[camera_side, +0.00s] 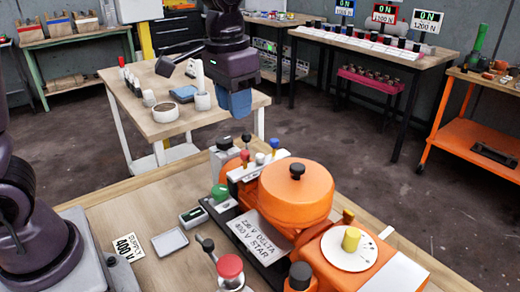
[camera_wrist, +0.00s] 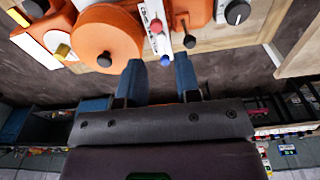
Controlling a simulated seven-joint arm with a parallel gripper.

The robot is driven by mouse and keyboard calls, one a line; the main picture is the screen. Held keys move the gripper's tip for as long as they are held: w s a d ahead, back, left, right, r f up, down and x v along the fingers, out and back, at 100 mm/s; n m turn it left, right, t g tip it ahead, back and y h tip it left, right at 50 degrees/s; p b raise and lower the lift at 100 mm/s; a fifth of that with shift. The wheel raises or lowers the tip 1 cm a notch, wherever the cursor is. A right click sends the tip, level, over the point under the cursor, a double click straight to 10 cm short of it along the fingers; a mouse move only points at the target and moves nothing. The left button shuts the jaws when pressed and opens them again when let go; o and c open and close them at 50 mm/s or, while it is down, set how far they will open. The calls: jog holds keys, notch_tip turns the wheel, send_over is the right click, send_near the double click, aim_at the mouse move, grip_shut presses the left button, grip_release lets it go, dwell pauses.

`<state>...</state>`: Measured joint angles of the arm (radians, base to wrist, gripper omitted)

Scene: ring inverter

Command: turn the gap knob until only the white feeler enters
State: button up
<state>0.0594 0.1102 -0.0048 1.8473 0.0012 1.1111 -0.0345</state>
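My gripper (camera_side: 237,108) hangs above the bench, behind and left of the orange machine, with blue fingers pointing down. In the wrist view, its two fingers (camera_wrist: 158,63) are apart with nothing between them. A red-topped piece (camera_side: 244,156), a white-topped piece (camera_side: 260,158) and a blue-topped piece (camera_side: 274,144) stand at a white strip beside the orange drum (camera_side: 297,197). A yellow knob (camera_side: 351,239) sits on a white dial (camera_side: 349,252). I cannot tell which knob sets the gap.
A red knob (camera_side: 230,266) and black levers stand at the bench front. A second wooden table (camera_side: 150,125) with small items stands behind; floor separates the two.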

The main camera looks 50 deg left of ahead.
send_over(260, 155)
jog(key=shift+g, duration=0.4)
notch_tip(260, 155, down, 12)
jog(key=shift+r, duration=0.2)
